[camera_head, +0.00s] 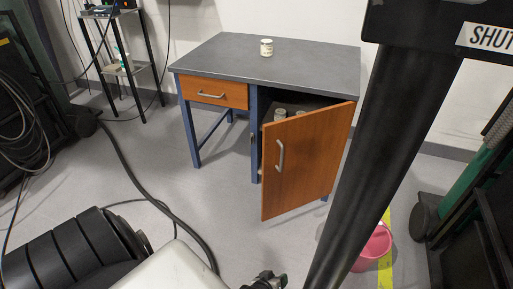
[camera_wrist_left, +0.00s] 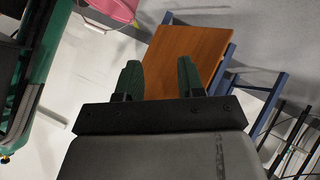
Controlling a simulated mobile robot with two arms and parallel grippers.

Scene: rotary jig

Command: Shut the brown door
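The brown door (camera_head: 310,158) of the cabinet under the grey-topped desk (camera_head: 215,62) stands ajar. It is swung outward, hinged on its right side, with a silver handle (camera_head: 280,155) near its left edge. My left gripper (camera_head: 265,281) is low at the bottom edge of the head view, in front of the door and apart from it. In the left wrist view its two dark fingers (camera_wrist_left: 159,80) are spread with nothing between them. A brown panel (camera_wrist_left: 188,45), apparently the door, lies beyond them. My right gripper is not in view.
A small can (camera_head: 266,47) stands on the desk top, and jars (camera_head: 280,115) stand inside the cabinet. A closed brown drawer (camera_head: 214,92) is at the left. A pink bucket (camera_head: 374,248) sits on the floor right of the door. Cables (camera_head: 150,190) cross the floor at left.

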